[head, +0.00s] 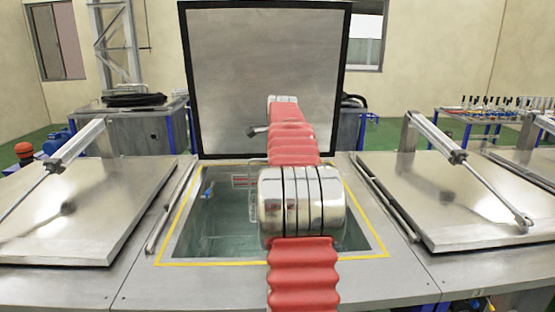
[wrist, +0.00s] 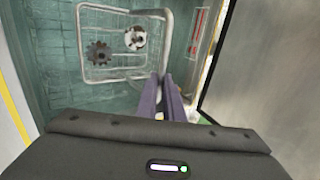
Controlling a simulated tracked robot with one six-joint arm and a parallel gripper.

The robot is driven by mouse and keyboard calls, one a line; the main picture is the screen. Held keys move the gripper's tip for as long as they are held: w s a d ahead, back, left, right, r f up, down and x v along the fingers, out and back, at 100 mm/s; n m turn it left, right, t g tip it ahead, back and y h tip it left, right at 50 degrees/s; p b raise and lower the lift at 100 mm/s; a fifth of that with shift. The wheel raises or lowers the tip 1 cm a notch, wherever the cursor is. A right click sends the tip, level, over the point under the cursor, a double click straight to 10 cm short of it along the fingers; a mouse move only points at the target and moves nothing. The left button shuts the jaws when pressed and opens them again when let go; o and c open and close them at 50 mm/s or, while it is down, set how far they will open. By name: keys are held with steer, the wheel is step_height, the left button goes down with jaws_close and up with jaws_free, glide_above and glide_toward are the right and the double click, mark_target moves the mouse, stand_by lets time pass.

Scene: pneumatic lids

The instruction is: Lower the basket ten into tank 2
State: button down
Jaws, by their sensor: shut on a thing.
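A wire basket (wrist: 85,62) there holds a dark gear (wrist: 98,53) and a pale round part (wrist: 135,39). My gripper (wrist: 172,84) is shut, its purple fingers at the basket's near side; the exact grip point is hard to see. In the head view my arm hides the gripper and most of the basket; some wire shows beside the arm (head: 251,206).
Shut metal lids with pneumatic struts flank the opening, left (head: 75,215) and right (head: 455,195). The raised lid stands close beside my gripper in the wrist view (wrist: 270,80). A red-and-white label (wrist: 197,32) is on the tank wall. A bench with tools (head: 500,110) stands far right.

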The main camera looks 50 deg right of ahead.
steer(key=shift+s+d, duration=0.3)
steer(key=shift+s, duration=0.05)
step_height(320, 180, down, 24)
stand_by(3.7)
steer(key=shift+f, duration=0.2)
stand_by(0.7)
steer(key=c, duration=1.8)
jaws_free()
steer(key=shift+f, duration=0.15)
steer(key=shift+a, duration=0.1)
